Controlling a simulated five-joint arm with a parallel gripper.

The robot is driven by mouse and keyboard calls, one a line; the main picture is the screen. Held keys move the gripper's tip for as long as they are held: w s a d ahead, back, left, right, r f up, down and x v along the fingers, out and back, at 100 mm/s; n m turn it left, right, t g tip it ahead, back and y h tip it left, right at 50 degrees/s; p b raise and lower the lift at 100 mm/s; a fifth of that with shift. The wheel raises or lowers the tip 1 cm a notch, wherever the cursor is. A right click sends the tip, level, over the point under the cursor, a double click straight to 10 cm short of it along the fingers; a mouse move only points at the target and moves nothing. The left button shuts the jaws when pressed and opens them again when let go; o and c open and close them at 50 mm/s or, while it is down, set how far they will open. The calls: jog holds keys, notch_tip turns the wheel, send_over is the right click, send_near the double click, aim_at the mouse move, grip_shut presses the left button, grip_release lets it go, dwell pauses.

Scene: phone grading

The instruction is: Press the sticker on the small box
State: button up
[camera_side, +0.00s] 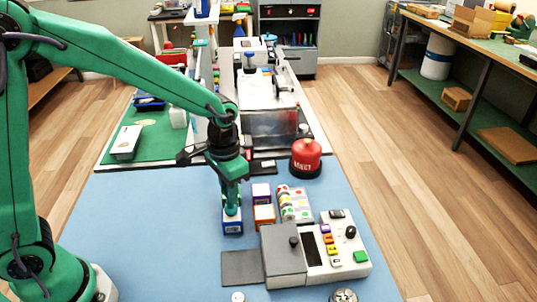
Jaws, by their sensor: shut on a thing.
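A small blue box (232,227) with a white label stands on the blue mat, directly under my gripper. My gripper (231,211) points straight down and is shut at the top of this box. The fingers hide part of the box's upper face. A separate sticker cannot be made out at this size. Two more small boxes, one purple and white (261,193) and one orange and white (264,215), stand just to the right, apart from my gripper.
Right of the boxes are a sheet with coloured dots (295,204) and a grey machine with coloured buttons (325,252). A red round container (306,158) stands behind. A dark flat plate (242,267) lies in front. The blue mat (150,210) is clear to the left.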

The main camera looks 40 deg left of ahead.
jog(key=shift+r, duration=2.95)
